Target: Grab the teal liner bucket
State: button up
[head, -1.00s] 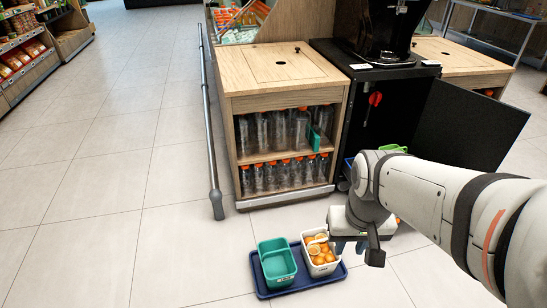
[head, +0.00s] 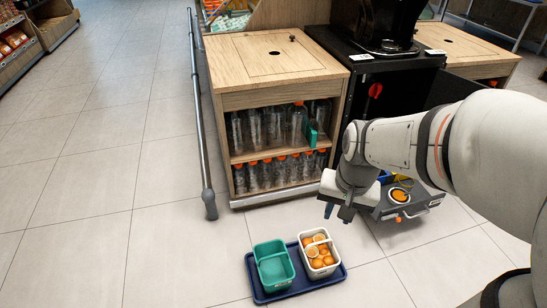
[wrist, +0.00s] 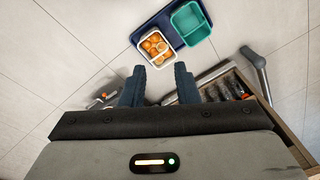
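The teal liner bucket (head: 273,267) is an open, empty tub with a divider. It stands on the left part of a dark blue tray (head: 297,289) on the floor. In the wrist view the teal bucket (wrist: 191,22) is at the top, beyond my fingertips. A white bucket of orange halves (head: 319,254) stands beside it on the same tray. My gripper (head: 338,212) is above the floor, to the right of and above the tray. In the wrist view its two fingers (wrist: 157,84) are apart with nothing between them.
A wooden cabinet with bottles (head: 279,120) stands behind the tray. A grey rail (head: 202,110) runs along its left side. The black juicer cabinet (head: 378,85) is at right, with a grey unit (head: 400,206) low before it. The floor left of the tray is clear.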

jog(key=w+a+f+m+y, duration=0.1)
jog(key=w+a+f+m, duration=0.3)
jog(key=w+f+m, duration=0.6)
jog(key=m+p, duration=0.1)
jog(key=m, duration=0.5)
send_over(290, 268)
jog(key=w+d, duration=0.1)
jog(key=w, duration=0.2)
notch_tip(290, 268, down, 12)
jog(key=s+f+m+b, duration=0.1)
jog(key=f+m, duration=0.3)
jog(key=f, duration=0.8)
jog(key=f+m+b, duration=0.1)
jog(key=f+m, duration=0.4)
jog(key=f, duration=0.7)
jog(key=s+a+f+m+g+b, duration=0.1)
jog(key=f+m, duration=0.3)
jog(key=f, duration=0.8)
jog(key=shift+s+f+h, duration=0.15)
jog(key=shift+s+h, duration=0.2)
jog(key=shift+h, duration=0.05)
grip_shut()
